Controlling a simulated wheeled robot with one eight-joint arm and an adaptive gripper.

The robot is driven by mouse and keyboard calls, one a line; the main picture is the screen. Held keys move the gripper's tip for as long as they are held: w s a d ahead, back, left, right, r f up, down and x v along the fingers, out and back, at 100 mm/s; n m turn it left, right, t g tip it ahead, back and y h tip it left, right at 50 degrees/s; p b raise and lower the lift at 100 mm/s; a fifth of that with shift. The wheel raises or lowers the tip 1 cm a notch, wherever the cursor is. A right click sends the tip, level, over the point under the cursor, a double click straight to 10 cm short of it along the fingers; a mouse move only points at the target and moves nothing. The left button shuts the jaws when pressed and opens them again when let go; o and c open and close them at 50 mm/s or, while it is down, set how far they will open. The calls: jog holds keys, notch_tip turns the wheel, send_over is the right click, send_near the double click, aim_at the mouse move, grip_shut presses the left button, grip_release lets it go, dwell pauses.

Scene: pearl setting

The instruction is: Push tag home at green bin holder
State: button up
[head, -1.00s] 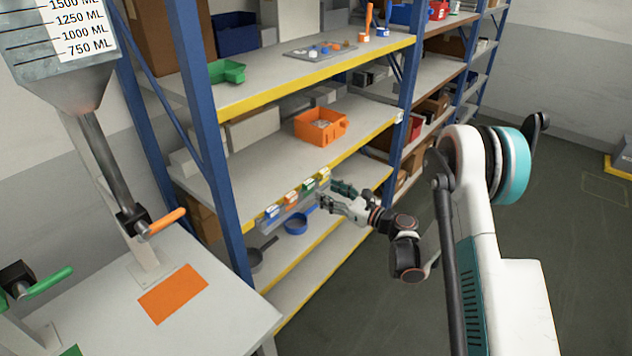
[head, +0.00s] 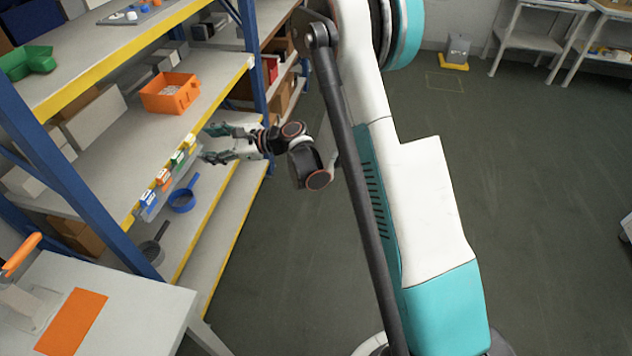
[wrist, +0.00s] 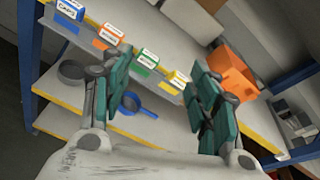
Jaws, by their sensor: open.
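A row of label holders runs along a grey rail on the shelf's front edge, each with a white-faced tag. The green holder with its tag (wrist: 148,57) is third in the wrist view, between orange (wrist: 112,35) and yellow (wrist: 179,78); the green one also shows in the head view (head: 178,158). I cannot tell how deep its tag sits. My gripper (head: 206,144) is open and empty, in front of the rail's right end. In the wrist view its spread fingers (wrist: 160,65) frame the green and yellow holders, with no contact visible.
A blue holder (wrist: 70,10) ends the row. An orange bin (head: 170,93) stands on the shelf behind the rail. A blue pan (head: 183,200) and a dark pan (head: 150,250) lie on the shelf below. A blue upright (head: 252,50) stands beyond the gripper.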

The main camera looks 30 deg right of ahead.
jog(key=s+d+r+n+g+h, duration=0.1)
jog(key=s+d+r+n+h, duration=0.15)
jog(key=s+r+n, duration=0.45)
jog(key=s+d+r+n+g+h, duration=0.15)
jog(key=s+r+n+h, duration=0.3)
jog(key=s, duration=0.45)
jog(key=s+d+n+h, duration=0.2)
jog(key=s+d+n, duration=0.2)
jog(key=s, duration=0.6)
jog(key=s+d+n+h, duration=0.3)
jog(key=s+d+n, duration=0.2)
jog(key=s, duration=0.5)
jog(key=shift+s+d+r, duration=0.15)
jog(key=shift+d+r, duration=0.2)
jog(key=shift+r, duration=0.1)
jog(key=shift+n, duration=0.25)
jog(key=c, duration=0.4)
jog(key=shift+c, duration=0.6)
